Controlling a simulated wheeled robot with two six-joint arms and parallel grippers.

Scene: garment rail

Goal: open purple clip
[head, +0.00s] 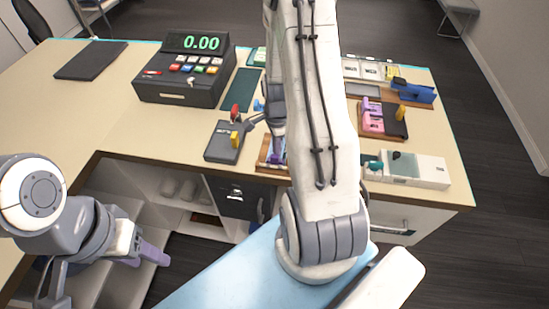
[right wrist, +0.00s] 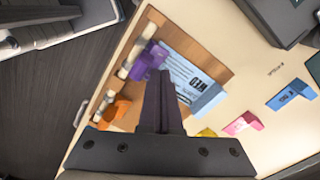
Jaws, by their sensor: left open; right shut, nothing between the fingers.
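The purple clip (right wrist: 148,62) sits on the wooden tray (right wrist: 228,72), near the tray's left rail and at the corner of a printed card (right wrist: 193,82). My right gripper (right wrist: 162,78) is shut and empty. Its fingertips appear just right of the purple clip in the right wrist view; whether they touch it I cannot tell. In the head view my right gripper (head: 279,152) is over the same tray, and my right arm hides most of it. My left gripper (head: 152,255) is open and empty, low in front of the counter at the left.
An orange clip (right wrist: 115,108) is on the tray's left rail. Yellow (right wrist: 207,133), pink (right wrist: 241,123) and blue (right wrist: 291,95) pieces lie to the right. The cash register (head: 185,72), a dark lever box (head: 225,141) and a pink-and-yellow device (head: 372,115) stand around the tray.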

